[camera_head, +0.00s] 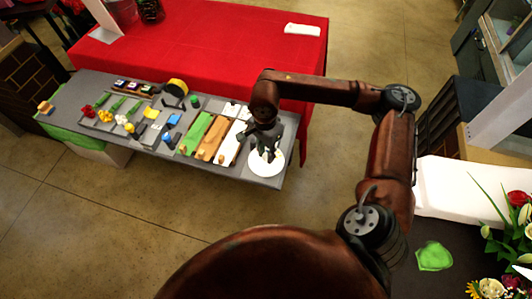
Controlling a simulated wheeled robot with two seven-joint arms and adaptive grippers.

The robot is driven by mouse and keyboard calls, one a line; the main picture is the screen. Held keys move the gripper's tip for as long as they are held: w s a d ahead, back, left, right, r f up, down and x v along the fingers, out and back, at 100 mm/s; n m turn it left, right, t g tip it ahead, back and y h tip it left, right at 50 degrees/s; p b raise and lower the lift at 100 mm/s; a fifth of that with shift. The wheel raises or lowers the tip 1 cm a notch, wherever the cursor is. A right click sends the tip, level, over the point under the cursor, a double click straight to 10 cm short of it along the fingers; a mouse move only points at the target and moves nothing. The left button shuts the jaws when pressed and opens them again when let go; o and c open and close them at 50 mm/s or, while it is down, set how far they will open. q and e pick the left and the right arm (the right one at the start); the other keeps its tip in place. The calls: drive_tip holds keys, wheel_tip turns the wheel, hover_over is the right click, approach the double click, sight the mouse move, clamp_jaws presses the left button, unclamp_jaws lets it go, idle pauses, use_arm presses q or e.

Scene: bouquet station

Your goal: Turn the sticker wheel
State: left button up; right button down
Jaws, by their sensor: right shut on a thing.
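The sticker wheel appears to be the round white disc (266,167) at the right end of the grey work table. My right gripper (267,153) reaches down over it from above and covers its far part. The gripper is dark and its fingers are small in this view. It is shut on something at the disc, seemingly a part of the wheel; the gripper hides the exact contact. My left gripper is not in view.
The grey table (230,172) also holds green, brown and white strips, small blue pieces, a yellow-and-black roll (176,87) and several flowers. Behind stands a red-covered table (200,45). At the right, a white surface (470,188) borders more flowers. Open floor lies in front.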

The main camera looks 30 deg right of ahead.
sight(266, 155)
drive_tip(key=shift+w, duration=0.1)
drive_tip(key=c, duration=2)
unclamp_jaws()
drive_tip(key=shift+o, duration=0.2)
drive_tip(key=shift+r, duration=0.1)
wheel_tip(266, 155, up, 12)
drive_tip(key=shift+w, duration=0.1)
